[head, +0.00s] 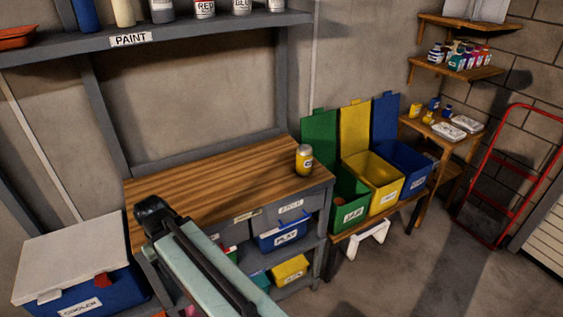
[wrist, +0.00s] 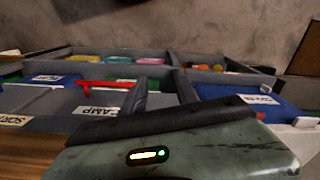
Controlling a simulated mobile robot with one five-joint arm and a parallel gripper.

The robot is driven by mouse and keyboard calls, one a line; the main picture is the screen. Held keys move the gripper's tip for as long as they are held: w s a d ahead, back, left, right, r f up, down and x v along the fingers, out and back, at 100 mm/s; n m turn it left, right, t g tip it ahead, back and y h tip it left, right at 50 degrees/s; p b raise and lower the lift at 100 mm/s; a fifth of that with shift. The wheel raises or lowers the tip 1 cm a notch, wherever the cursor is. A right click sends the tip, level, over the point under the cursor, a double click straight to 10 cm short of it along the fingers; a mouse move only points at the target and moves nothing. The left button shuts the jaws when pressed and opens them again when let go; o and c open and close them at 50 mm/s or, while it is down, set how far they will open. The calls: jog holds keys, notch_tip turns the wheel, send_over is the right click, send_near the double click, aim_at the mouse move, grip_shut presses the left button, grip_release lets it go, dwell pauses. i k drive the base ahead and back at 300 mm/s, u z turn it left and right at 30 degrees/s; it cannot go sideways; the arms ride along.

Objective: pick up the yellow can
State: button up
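The yellow can (head: 304,159), with a pale lid and a small label, stands upright near the right end of the wooden workbench top (head: 215,180). Part of my arm reaches up from the bottom of the head view, its dark end left of the can and well apart from it. In the wrist view, a grey-green part of mine with a dark edge and small lights fills the bottom. I cannot make out two fingertips or whether my gripper is open. The can does not show in the wrist view.
Green (head: 349,206), yellow (head: 378,180) and blue (head: 407,165) bins with raised lids stand right of the bench. A cooler (head: 75,265) is at the lower left. The paint shelf (head: 180,38) runs above. The wrist view shows grey trays with a CAMP label (wrist: 98,111).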

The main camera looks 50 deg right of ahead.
aim_at(304, 152)
jog(key=u, duration=1.6)
jog(key=k, duration=1.8)
jog(key=z, duration=1)
jog(key=i, duration=1)
